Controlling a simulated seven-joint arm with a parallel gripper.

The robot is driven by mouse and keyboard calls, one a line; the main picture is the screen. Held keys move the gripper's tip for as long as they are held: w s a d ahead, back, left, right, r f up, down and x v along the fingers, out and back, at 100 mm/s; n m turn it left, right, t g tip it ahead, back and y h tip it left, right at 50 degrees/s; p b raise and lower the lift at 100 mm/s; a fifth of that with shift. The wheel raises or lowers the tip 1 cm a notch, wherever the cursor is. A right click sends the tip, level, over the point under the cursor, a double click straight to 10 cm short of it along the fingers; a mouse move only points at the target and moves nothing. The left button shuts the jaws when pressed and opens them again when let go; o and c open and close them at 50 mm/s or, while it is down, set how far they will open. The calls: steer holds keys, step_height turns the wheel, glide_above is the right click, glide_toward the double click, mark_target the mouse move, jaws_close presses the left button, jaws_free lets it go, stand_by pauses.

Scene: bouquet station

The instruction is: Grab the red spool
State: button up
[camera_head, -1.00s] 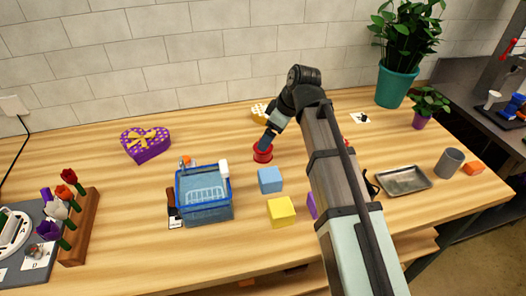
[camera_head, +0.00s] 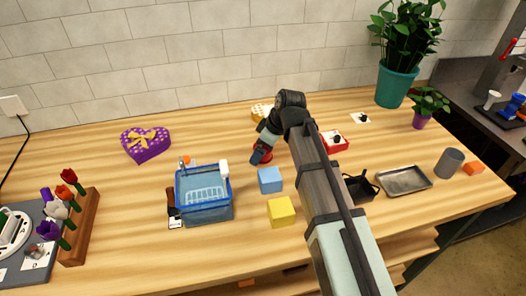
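The red spool (camera_head: 268,155) stands on the wooden table, back of the blue cube. My gripper (camera_head: 259,157) is right at it, pointing down and covering most of it. Only a little red shows beside the dark fingers. I cannot tell whether the fingers are around the spool, in front of it or touching it, nor whether they are open or shut.
A blue cube (camera_head: 270,180) and a yellow cube (camera_head: 281,212) stand in front of the spool. A blue basket (camera_head: 205,213) is to the left, a purple heart box (camera_head: 146,145) farther left. A red box (camera_head: 333,141) and metal tray (camera_head: 404,181) lie right.

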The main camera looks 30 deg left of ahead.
steer(key=c, duration=1.1)
steer(key=shift+r, duration=0.15)
